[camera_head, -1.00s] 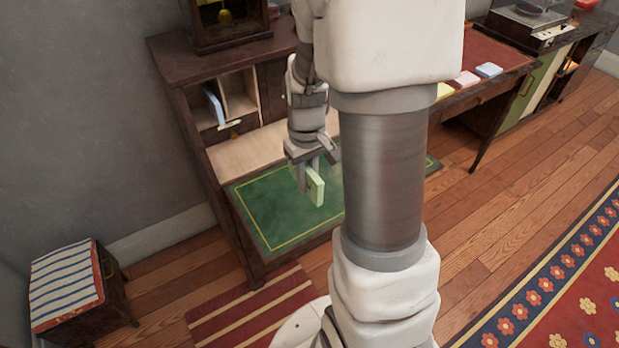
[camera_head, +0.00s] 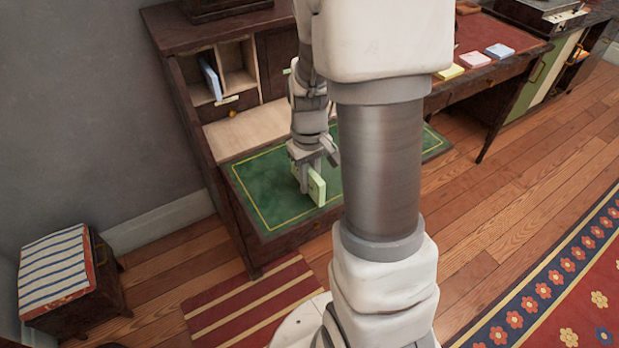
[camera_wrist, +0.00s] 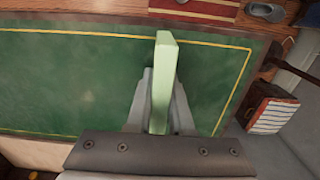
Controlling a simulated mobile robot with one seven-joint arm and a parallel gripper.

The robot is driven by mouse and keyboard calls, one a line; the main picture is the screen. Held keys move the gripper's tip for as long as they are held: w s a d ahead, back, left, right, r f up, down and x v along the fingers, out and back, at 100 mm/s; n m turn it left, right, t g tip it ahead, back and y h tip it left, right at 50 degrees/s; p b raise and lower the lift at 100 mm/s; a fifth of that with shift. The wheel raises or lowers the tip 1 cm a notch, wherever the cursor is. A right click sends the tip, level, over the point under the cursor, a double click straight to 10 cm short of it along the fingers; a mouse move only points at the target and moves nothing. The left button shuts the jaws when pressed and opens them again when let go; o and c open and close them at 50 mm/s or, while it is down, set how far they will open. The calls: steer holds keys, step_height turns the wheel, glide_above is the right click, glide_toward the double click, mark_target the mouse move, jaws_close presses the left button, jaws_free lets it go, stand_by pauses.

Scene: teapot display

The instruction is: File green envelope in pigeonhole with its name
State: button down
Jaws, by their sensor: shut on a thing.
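The green envelope (camera_head: 316,187) is a thick pale green slab, held on its edge over the green desk leaf. It also shows edge-on in the wrist view (camera_wrist: 163,75). My gripper (camera_head: 308,180) is shut on it, with a finger on each side in the wrist view (camera_wrist: 160,102). I cannot tell whether its lower edge touches the leaf. The pigeonholes (camera_head: 238,82) are at the back left of the desk. A blue envelope (camera_head: 211,79) stands in the left one; the one beside it looks empty. A pale label (camera_head: 227,100) is below them, its writing too small to read.
The green writing leaf (camera_head: 262,187) is otherwise clear. My arm hides the desk's middle and any pigeonholes there. Yellow (camera_head: 449,72), pink (camera_head: 473,60) and blue (camera_head: 499,51) slabs lie on the red-topped desk at right. A striped stool (camera_head: 55,270) stands at lower left.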

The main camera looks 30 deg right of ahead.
steer(key=shift+f, duration=0.1)
steer(key=c, duration=0.7)
jaws_free()
steer(key=shift+c, duration=0.2)
step_height(320, 180, up, 18)
steer(key=p, duration=0.5)
steer(key=shift+f, duration=0.25)
steer(key=s+a+r+t, duration=0.5)
steer(key=s+a+r, duration=0.4)
steer(key=s+a, duration=0.2)
steer(key=shift+s+t, duration=0.35)
steer(key=shift+t, duration=0.05)
step_height(320, 180, up, 12)
steer(key=p, duration=1.2)
steer(key=shift+w+d, duration=0.15)
